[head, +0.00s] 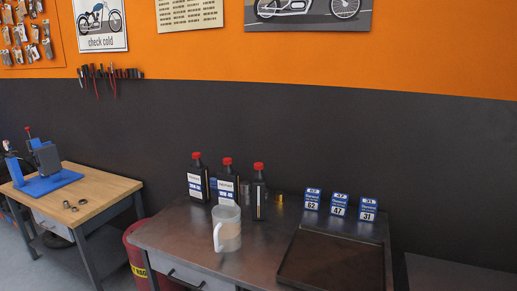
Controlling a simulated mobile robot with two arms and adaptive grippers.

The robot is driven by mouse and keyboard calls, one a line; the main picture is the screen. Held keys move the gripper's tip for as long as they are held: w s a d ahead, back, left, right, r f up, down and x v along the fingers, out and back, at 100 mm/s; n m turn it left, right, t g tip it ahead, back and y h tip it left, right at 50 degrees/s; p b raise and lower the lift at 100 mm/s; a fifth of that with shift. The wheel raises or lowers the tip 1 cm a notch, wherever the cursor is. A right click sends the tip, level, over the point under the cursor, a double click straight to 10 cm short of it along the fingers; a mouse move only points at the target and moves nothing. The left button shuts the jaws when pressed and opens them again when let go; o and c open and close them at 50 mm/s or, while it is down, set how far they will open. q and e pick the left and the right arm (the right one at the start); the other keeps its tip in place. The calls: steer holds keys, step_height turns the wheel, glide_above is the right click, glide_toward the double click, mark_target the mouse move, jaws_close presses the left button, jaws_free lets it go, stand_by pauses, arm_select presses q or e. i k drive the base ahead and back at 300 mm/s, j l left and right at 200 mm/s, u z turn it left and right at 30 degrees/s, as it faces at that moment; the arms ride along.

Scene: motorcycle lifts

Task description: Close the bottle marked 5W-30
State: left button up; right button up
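Three dark bottles with red tops stand upright at the back of the metal bench in the head view: a left bottle (198,181), a middle bottle (228,184) and a right bottle (259,196). The left and middle ones show white and blue labels; the right one is turned so its label is mostly hidden. The print is too small to read, so I cannot tell which is 5W-30. Each has red at its top; I cannot tell how firmly any cap sits. Neither of my grippers is in view.
A translucent jug (227,230) stands before the bottles on the metal bench (180,235). Small cans (279,201) stand behind. Several blue-and-white cards (338,205) stand behind a dark tray (332,262) at right. A wooden bench (105,190) with a blue device is at left.

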mark_target(257, 187)
steer(key=i+j+z, duration=0.3)
steer(key=i+j, duration=0.2)
steer(key=j, duration=0.2)
steer(key=i+j+z, duration=0.15)
steer(key=j, duration=0.2)
steer(key=i+j+z, duration=0.15)
steer(key=j, duration=0.25)
steer(key=i+j+z, duration=0.15)
steer(key=i+j, duration=0.15)
steer(key=j, duration=0.15)
